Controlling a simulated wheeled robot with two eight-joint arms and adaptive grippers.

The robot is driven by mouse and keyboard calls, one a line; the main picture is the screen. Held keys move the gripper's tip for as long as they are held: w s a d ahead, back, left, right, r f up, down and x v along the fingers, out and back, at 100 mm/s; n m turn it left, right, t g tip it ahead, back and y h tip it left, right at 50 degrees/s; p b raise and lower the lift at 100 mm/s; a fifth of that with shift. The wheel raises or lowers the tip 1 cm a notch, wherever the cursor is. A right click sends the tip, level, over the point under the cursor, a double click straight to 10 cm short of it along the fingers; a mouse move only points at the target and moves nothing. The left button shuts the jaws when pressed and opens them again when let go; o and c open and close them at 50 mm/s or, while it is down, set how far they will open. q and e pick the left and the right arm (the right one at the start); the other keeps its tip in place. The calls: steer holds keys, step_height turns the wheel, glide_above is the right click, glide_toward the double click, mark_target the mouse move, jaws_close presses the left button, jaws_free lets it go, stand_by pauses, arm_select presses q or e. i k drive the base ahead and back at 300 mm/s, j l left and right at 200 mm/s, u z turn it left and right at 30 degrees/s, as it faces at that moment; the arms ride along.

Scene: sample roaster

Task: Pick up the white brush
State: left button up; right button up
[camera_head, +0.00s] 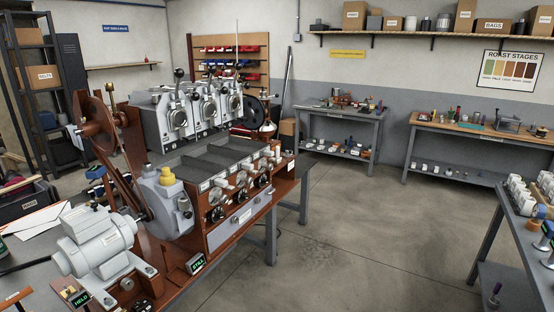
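I cannot make out a white brush in the head view. Several small white items (521,192) stand on the bench at the right edge, too small to tell apart. More small pale items lie on the lower shelves at the back. The sample roaster (190,112) stands on the bench at left, with silver drums, dark trays and a row of knobs in front. Neither of my grippers shows in this view, so what they hold cannot be seen.
A grey motor (100,240) and papers (40,218) are on the left bench. Two benches, a grey one (345,112) and a wood-topped one (455,129), line the back wall. The concrete floor (370,230) between the benches is clear.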

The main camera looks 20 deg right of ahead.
mark_target(277, 148)
steer(key=i+l+z, duration=0.1)
steer(key=z, duration=0.3)
steer(key=i+z, duration=0.1)
steer(key=z, duration=0.25)
steer(key=i+l+z, duration=0.1)
steer(key=z, duration=0.3)
steer(key=i, duration=2.35)
steer(key=i+u, duration=0.1)
steer(key=i, duration=0.4)
steer(key=i+l+u, duration=0.1)
steer(key=i, duration=0.4)
steer(key=i+l+u, duration=0.1)
steer(key=i, duration=0.4)
steer(key=i+l+u, duration=0.1)
steer(key=i, duration=0.4)
